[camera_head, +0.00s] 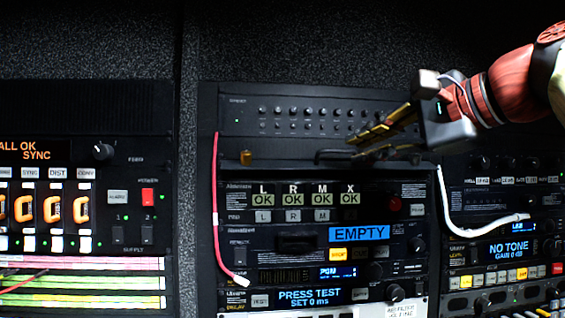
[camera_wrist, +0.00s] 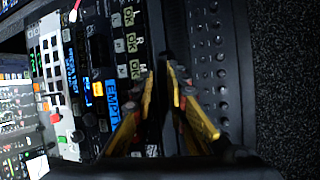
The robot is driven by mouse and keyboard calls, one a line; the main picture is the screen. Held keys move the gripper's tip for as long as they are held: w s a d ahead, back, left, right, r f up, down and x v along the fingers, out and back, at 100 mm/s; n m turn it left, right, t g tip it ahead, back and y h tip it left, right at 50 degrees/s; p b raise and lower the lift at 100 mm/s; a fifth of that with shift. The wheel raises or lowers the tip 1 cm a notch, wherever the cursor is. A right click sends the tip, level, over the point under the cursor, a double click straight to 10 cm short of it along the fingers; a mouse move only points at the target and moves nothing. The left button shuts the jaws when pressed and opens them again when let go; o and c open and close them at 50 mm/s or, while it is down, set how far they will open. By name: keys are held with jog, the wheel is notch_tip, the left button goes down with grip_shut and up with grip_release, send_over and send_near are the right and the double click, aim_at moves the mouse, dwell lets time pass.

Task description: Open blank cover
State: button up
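The blank cover (camera_head: 280,158) is a plain dark panel in the middle rack, between the top unit with rows of knobs and the OK-button unit. It looks closed against the rack. A dark bar-like handle (camera_head: 333,154) sticks out near its middle. My gripper (camera_head: 359,147) reaches in from the upper right, its fingertips by the handle's right end. In the wrist view the yellow fingers of my gripper (camera_wrist: 164,70) converge, with a narrow dark gap between the tips over the cover strip. Whether they touch the handle is hidden in shadow.
A red cable (camera_head: 216,200) hangs to the left and a white cable (camera_head: 470,232) to the right. The OK-button unit (camera_head: 310,200) lies just below, and the knob panel (camera_head: 300,115) just above.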

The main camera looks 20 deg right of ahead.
aim_at(340, 151)
jog(key=shift+n+t, duration=0.4)
jog(key=shift+n, duration=0.1)
jog(key=w, duration=0.4)
jog(key=w+d, duration=0.1)
jog(key=w, duration=0.2)
jog(key=shift+r+p, duration=0.2)
jog(key=shift+p, duration=0.15)
jog(key=shift+w+a, duration=0.25)
jog(key=shift+w, duration=0.05)
jog(key=shift+w+f, duration=0.2)
jog(key=shift+w, duration=0.3)
jog(key=shift+c, duration=0.9)
grip_shut()
